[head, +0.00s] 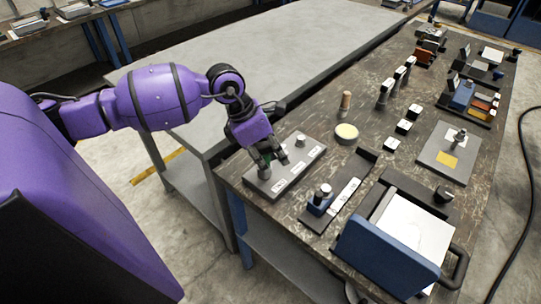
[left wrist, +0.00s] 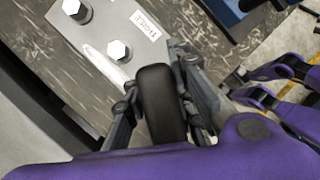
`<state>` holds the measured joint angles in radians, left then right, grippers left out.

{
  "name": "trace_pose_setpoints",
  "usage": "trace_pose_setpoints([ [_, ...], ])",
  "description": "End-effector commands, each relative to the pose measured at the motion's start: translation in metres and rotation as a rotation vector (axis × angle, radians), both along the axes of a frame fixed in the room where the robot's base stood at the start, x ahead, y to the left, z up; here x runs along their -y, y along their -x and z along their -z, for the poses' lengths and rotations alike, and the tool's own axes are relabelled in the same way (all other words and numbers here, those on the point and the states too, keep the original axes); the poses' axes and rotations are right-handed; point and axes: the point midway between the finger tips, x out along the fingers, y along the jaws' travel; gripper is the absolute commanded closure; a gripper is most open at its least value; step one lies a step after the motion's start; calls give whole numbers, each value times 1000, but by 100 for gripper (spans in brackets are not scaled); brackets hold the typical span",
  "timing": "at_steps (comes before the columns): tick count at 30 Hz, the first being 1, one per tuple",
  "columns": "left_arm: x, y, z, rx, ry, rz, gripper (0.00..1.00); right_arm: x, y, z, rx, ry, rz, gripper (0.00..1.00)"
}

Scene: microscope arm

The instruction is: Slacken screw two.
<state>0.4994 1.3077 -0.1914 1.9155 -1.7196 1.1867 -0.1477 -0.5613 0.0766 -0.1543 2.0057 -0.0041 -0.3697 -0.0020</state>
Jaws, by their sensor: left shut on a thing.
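A grey plate (head: 306,155) with white labels lies at the near left corner of the dark bench. My left gripper (head: 268,158) is low over the plate's left part. In the left wrist view, it (left wrist: 163,85) is shut on a dark rounded thing (left wrist: 160,100) between its fingers. That thing's lower end is hidden. Two hex-headed screws (left wrist: 118,50) (left wrist: 75,10) show on the plate, apart from the fingers, near a label that reads THREE (left wrist: 148,22). I cannot tell which screw is number two. A metal cylinder (head: 300,140) stands on the plate's far part. My right gripper is not in view.
A grey table (head: 255,60) lies beyond the bench's left edge.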

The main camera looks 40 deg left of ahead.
Motion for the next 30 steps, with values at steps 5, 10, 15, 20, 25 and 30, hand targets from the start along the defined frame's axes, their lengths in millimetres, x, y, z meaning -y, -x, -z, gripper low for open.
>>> trace_pose_setpoints([
  [5, -1, -1, -1, 2, 0, -24, 100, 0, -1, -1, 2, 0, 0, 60],
  [10, -1, -1, -1, 1, 0, -23, 100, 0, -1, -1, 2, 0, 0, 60],
  [15, -1, -1, -1, 1, -1, -65, 100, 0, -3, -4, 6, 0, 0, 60],
  [20, -2, -2, -2, 2, 0, -165, 100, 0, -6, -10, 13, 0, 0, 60],
  [25, -4, -3, -2, 2, 0, -282, 100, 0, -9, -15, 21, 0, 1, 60],
  [30, -6, -4, -1, 0, 0, -362, 100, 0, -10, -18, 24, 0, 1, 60],
])
